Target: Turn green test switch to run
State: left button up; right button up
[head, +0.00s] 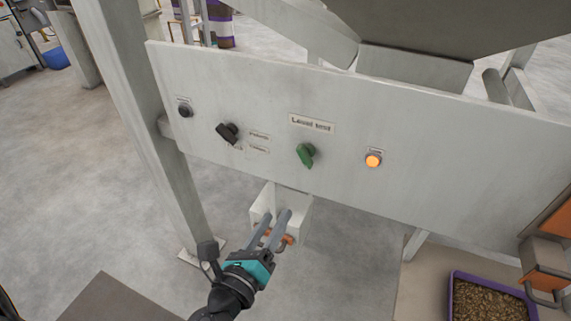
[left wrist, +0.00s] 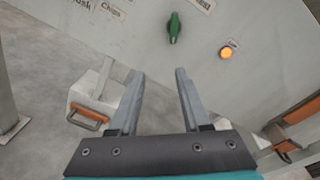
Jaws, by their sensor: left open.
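The green test switch (head: 306,154) is a rotary knob on a pale grey panel (head: 220,85), just below a label reading "Level test" (head: 311,123). Its handle stands close to upright, slightly tilted. It also shows in the left wrist view (left wrist: 174,28), beyond the fingertips. My left gripper (head: 277,220) is open and empty, below the switch and apart from it. Its two fingers point up toward the panel in the left wrist view (left wrist: 160,75). My right gripper is not in view.
A black rotary knob (head: 227,132) and a dark button (head: 185,109) sit left of the switch. A lit orange lamp (head: 373,160) is to its right. A white box with an orange handle (head: 300,212) is below the panel. A purple crate of pellets (head: 455,303) stands lower right.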

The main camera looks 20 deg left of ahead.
pick_arm(q)
notch_tip(320, 180, up, 4)
jog(key=f+m+t, duration=0.1)
jog(key=p, duration=0.2)
send_near(302, 158)
jog(key=w, duration=0.8)
jog(key=shift+w, duration=0.8)
jog(key=shift+f, duration=0.1)
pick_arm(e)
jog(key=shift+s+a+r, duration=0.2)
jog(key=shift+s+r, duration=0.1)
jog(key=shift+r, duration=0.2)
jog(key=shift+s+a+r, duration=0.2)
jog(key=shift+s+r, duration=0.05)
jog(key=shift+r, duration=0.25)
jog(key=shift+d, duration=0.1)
pick_arm(q)
grip_shut()
